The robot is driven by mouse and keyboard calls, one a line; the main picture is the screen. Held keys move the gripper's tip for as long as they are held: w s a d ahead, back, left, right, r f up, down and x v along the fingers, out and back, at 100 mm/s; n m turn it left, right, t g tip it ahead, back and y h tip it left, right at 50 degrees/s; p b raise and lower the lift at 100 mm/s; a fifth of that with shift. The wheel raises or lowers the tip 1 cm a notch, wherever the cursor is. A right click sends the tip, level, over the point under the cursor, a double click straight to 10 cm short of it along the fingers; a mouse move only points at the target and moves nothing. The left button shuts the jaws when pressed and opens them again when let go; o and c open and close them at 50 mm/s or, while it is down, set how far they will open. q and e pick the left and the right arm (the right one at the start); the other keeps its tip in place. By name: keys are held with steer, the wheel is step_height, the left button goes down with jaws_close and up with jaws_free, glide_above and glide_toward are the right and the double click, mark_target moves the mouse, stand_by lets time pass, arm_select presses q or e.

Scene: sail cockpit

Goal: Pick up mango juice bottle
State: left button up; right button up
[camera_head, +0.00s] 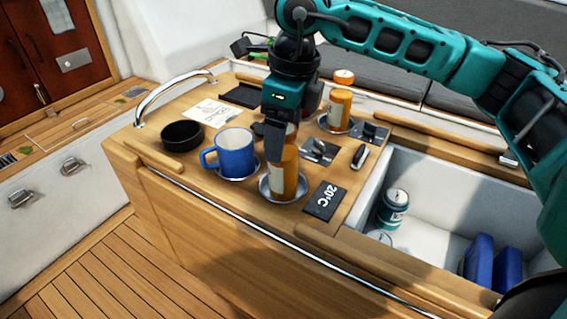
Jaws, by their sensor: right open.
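An orange bottle with a pale label (290,179) stands upright in a round metal holder (267,194) at the front of the wooden counter. A second orange bottle (339,108) stands in another holder farther back. I cannot read either label to tell which is mango juice. My right gripper (276,150) is open and points down at the front bottle, its fingers covering the bottle's upper part. I cannot tell whether they touch it. My left gripper is not in view.
A blue mug (233,153) stands just left of the front bottle, with a black bowl (182,136) beyond it. A dark 20°C display (325,201) lies to the right. The open cool box (430,180) holds a can (393,208) and blue packs (478,258).

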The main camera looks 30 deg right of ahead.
steer(key=shift+c, duration=0.2)
jaws_close()
stand_by(0.4)
steer(key=shift+r, duration=0.1)
